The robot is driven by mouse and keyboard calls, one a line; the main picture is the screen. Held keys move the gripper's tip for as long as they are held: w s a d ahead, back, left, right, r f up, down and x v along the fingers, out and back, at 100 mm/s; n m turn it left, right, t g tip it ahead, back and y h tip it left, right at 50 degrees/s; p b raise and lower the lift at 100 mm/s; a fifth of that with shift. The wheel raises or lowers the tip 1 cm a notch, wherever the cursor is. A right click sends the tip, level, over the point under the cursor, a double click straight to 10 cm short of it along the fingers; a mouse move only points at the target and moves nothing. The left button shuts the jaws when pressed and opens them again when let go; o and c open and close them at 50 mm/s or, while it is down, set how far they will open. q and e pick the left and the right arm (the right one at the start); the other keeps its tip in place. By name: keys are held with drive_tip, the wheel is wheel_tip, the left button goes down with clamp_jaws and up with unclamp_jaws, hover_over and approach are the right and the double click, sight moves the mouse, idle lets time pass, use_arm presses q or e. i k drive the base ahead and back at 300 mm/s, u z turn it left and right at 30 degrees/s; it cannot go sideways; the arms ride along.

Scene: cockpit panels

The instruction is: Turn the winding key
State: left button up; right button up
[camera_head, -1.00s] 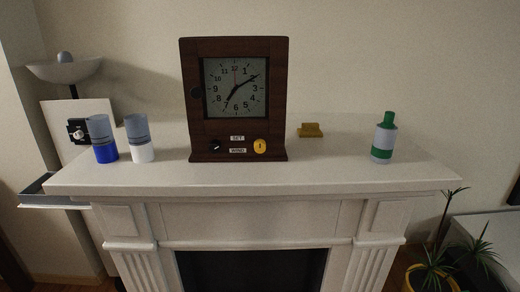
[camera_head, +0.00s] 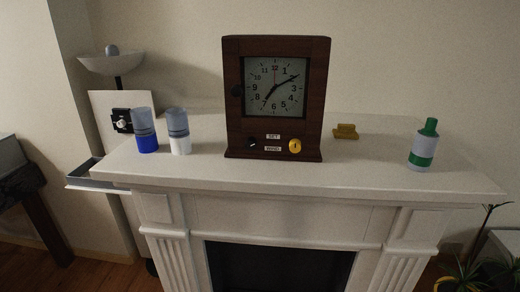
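A dark wooden clock (camera_head: 234,120) stands upright at the middle of a white mantel. Its lower front carries a small black knob (camera_head: 252,144) on the left and a round yellow piece (camera_head: 295,146) on the right, with SET and WIND labels between them. I cannot tell for sure which of these is the winding key. A small brass-coloured object (camera_head: 345,131) lies on the mantel to the right of the clock, apart from it. Neither of my grippers shows in the head view.
A green-capped bottle (camera_head: 423,146) stands to the right. The white mantel (camera_head: 340,174) has clear room along its front edge, with a fireplace opening below.

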sight(295, 145)
drive_tip(key=u, duration=1.45)
drive_tip(key=i, duration=1.5)
drive_tip(key=z, duration=1.85)
